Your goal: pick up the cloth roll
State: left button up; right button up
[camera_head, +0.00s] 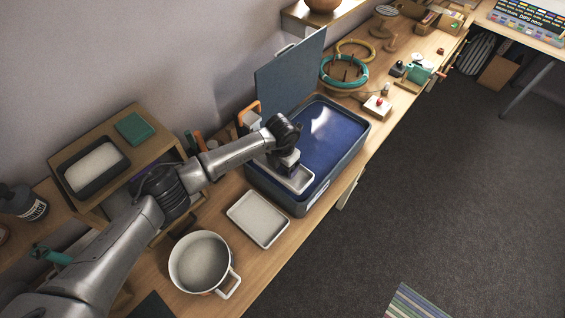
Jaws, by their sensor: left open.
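My left gripper (288,163) is over the near-left end of a deep blue bin (350,119), pointing down at a small pale tray (300,182) inside it. The gripper is open; its fingertips are small and partly hidden by its own body. Something dark shows between the gripper and the pale tray, but I cannot tell whether it is the cloth roll or part of the gripper. I cannot make out a cloth roll for certain anywhere in view. My right gripper is not in view.
A blue lid or panel (289,73) stands upright behind the bin. A white tray (258,219) and a white pot (200,262) are on the bench in front. Teal and yellow hoops (344,71) and a small box with a red knob (377,107) lie beyond the bin.

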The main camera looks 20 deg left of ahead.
pick_arm(q)
jog(key=c, duration=1.1)
jog(key=shift+o, duration=0.2)
